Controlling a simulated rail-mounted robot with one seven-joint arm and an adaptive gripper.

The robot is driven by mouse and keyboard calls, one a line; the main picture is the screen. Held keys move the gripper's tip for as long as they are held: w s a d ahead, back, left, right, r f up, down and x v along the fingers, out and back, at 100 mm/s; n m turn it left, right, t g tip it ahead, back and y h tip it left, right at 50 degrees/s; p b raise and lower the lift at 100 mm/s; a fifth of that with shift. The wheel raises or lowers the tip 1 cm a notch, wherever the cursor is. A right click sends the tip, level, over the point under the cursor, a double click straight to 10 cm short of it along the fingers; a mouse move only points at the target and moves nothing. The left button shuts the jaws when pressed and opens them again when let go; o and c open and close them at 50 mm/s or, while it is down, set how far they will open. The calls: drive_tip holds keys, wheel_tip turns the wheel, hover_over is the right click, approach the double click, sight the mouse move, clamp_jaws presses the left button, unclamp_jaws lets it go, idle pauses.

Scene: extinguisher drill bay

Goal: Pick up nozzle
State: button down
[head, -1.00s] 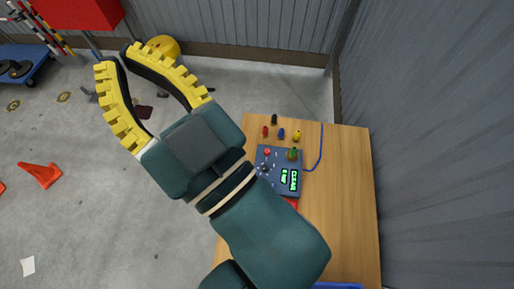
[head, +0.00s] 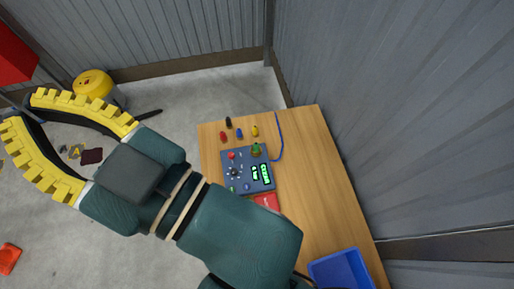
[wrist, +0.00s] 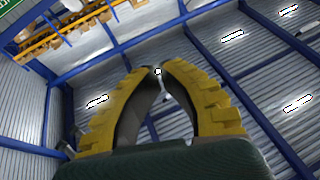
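My gripper (head: 20,108) has yellow ribbed fingers, bowed apart with space between them. It is over the floor at the left of the head view, away from the table. The wrist view also shows the gripper (wrist: 158,70), its tips close together and nothing held; it faces the wall and roof structure. I cannot identify the nozzle for certain. A short black rod-like piece (head: 148,115) lies on the floor behind my gripper; I cannot tell whether it is the nozzle.
A wooden table (head: 310,180) at the right bears a blue control box (head: 247,171), several small coloured pieces and a blue bin (head: 341,269). A yellow drum (head: 93,84) stands by the back wall.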

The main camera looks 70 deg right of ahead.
idle(0.4)
drive_tip(key=c, duration=0.6)
unclamp_jaws()
drive_tip(key=shift+c, duration=0.2)
drive_tip(key=shift+r, duration=0.1)
